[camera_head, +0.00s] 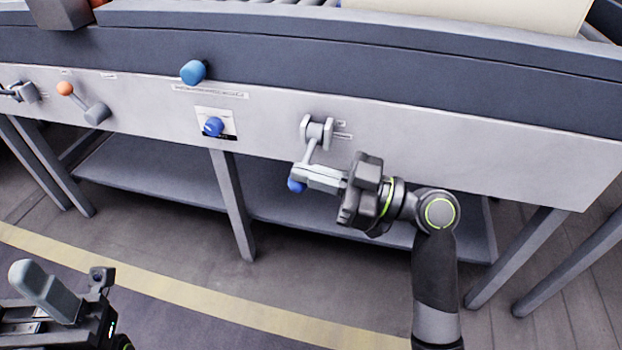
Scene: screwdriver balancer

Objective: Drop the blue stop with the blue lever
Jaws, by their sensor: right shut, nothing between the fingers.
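The blue lever has a grey pivot (316,131) on the front panel, and its thin arm slants down to a blue knob (296,185). My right gripper (300,174) is shut and empty, with its fingertips over the lower end of the lever, just above the knob. The fingers partly hide the lever arm and knob; I cannot tell whether they touch. I cannot make out the blue stop for certain. My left gripper (72,298) is at the lower left corner, away from the panel; its jaw opening is unclear.
On the panel, a blue round knob (193,72) sits at the upper edge and a blue dial (213,126) on a white plate below it. An orange-tipped lever (81,102) is at the left. A lower shelf (150,178) and table legs (233,205) are beneath.

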